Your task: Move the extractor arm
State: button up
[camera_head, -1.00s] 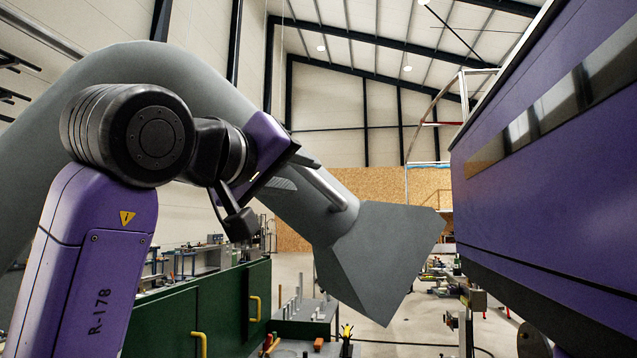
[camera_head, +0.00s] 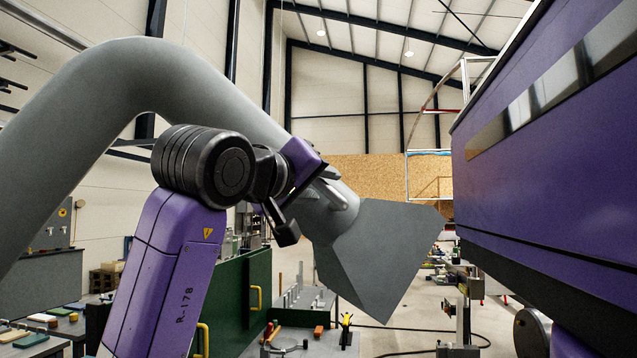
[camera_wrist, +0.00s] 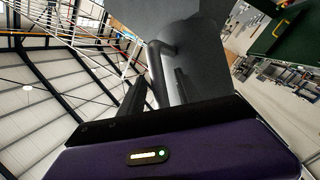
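The extractor arm is a thick grey tube (camera_head: 70,125) that arches in from the left in the head view. It ends in a grey flared hood (camera_head: 380,255) with a curved bar handle (camera_head: 342,192). The handle also shows in the wrist view (camera_wrist: 155,72), in front of the hood (camera_wrist: 200,45). My gripper (camera_head: 328,180) is at the handle side of the hood. In the wrist view my gripper's dark fingers (camera_wrist: 158,92) stand apart on either side of the handle, with gaps visible beside the bar. Contact with the bar cannot be made out.
A large purple machine body (camera_head: 555,170) fills the right side, close to the hood. Green cabinets (camera_head: 230,300) with yellow handles and a workbench (camera_head: 310,345) with tools stand below. Open floor (camera_head: 405,320) shows beyond the hood.

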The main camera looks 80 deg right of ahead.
grip_shut()
dwell(1.3)
